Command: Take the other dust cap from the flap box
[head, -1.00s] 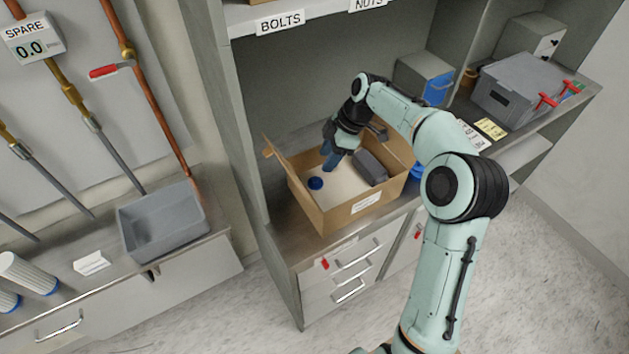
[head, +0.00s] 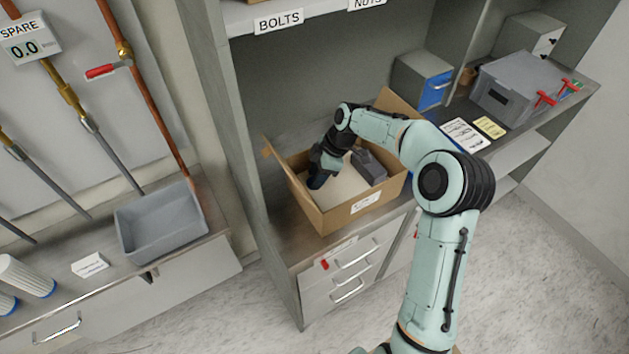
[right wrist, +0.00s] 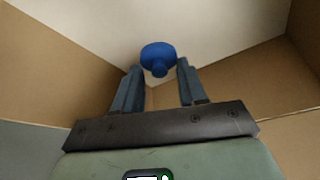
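The flap box (head: 342,218) is an open cardboard carton on the cabinet counter, with its flaps up. In the right wrist view a blue dust cap (right wrist: 158,56) with a short stem lies on the pale box floor. My right gripper (head: 317,181) reaches down into the left part of the box. In the right wrist view the gripper (right wrist: 158,80) is open, its two fingers apart, with the cap just beyond and between the tips. In the head view the cap is hidden by the gripper. My left gripper is not in view.
A dark grey block (head: 369,166) lies in the right part of the box. Box walls stand close around my gripper. An empty grey bin (head: 160,224) sits on the left counter. A grey crate (head: 522,86) stands at the right.

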